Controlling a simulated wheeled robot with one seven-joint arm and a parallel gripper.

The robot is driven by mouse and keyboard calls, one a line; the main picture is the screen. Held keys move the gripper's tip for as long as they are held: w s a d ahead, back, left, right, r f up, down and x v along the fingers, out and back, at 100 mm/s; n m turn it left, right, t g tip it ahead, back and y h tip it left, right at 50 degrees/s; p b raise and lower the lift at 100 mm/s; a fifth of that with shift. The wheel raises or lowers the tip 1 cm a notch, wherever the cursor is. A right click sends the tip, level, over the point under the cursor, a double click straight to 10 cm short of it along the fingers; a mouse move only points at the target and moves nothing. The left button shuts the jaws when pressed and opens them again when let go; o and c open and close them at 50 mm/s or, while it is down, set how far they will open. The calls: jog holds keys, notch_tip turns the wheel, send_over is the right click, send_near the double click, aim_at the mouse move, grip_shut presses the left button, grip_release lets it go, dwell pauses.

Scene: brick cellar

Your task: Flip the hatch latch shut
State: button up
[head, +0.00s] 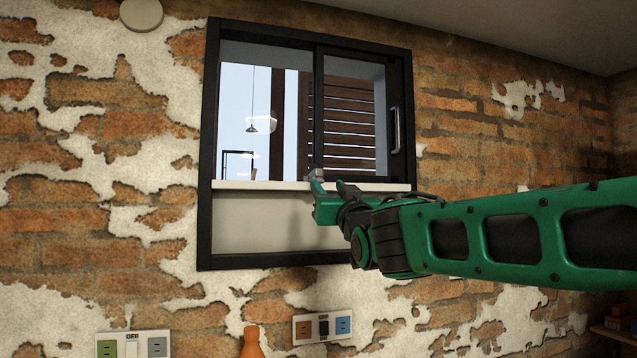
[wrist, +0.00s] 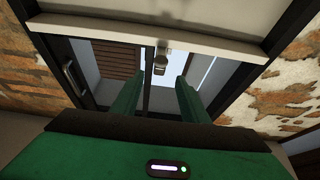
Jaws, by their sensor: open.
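The hatch is a black-framed sliding window (head: 207,220) in the brick wall, with a pale sill across it. A small grey latch (head: 317,174) sits at the sill near the middle upright. In the wrist view the latch (wrist: 160,62) hangs just beyond the fingertips, between their lines, and seems apart from both. My green gripper (head: 329,186) is at the sill, right by the latch. In the wrist view my gripper (wrist: 158,88) has its two fingers spread with nothing between them. I cannot tell the latch's exact position.
A metal pull handle (head: 396,130) is on the right sliding pane; it also shows in the wrist view (wrist: 72,78). Socket plates (head: 322,327) and an orange bottle (head: 251,342) are below the hatch. A round white disc (head: 141,14) is on the upper left wall.

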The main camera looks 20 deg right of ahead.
aim_at(319, 177)
jog(key=x, duration=0.9)
jog(key=shift+w, duration=0.25)
jog(key=shift+c, duration=0.6)
grip_shut()
jog(key=shift+a, duration=0.1)
